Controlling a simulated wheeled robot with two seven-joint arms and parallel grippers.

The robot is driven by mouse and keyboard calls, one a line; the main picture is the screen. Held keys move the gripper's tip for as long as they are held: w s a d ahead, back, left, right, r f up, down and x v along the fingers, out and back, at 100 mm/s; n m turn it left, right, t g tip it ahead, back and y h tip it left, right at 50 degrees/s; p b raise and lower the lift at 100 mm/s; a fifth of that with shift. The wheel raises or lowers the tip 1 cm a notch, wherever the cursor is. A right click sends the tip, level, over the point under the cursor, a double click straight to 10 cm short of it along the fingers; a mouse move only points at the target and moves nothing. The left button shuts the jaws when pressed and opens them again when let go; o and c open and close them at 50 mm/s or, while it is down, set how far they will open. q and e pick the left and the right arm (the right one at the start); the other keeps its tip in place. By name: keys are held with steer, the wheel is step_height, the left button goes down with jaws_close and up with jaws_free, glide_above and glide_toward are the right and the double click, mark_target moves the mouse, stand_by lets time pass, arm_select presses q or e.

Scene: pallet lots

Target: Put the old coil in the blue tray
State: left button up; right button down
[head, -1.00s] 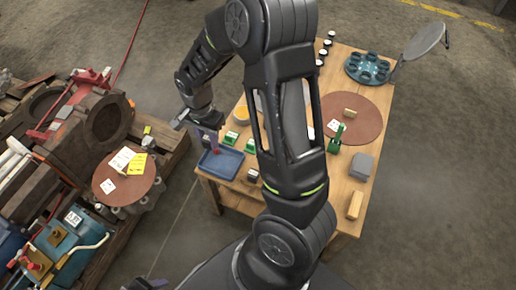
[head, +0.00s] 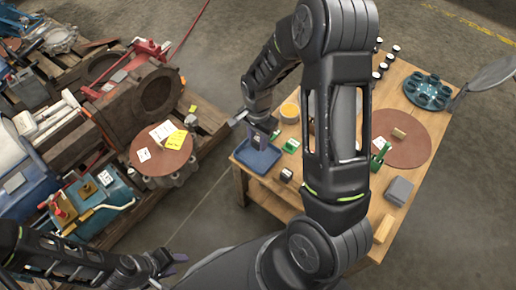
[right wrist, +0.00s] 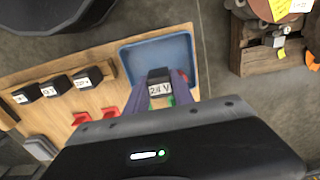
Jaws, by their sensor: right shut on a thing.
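My right gripper (right wrist: 160,88) is shut on a black block-shaped coil with a white "24 V" label (right wrist: 160,89). In the right wrist view the coil shows against the near part of the blue tray (right wrist: 133,58); its height above the tray is hard to tell. In the head view, my right gripper (head: 260,138) is over the back of the blue tray (head: 258,160) at the table's left corner, and the coil is not clear there. My left gripper (head: 170,268) is low at the left, empty, with its fingers seemingly apart, away from the table.
Several black labelled blocks (right wrist: 51,88) and red pieces (right wrist: 109,112) stand on the wooden table beside the tray. A green piece (head: 291,146) is right of the tray. A pallet with machinery (head: 150,95) stands left, across a floor gap. My right arm hides the table's middle.

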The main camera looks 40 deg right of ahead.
mark_target(258, 147)
steer(key=shift+f+b, duration=0.4)
steer(key=shift+f, duration=1.5)
steer(key=shift+f, duration=0.2)
steer(key=c, duration=1.1)
jaws_free()
steer(key=shift+r, duration=0.15)
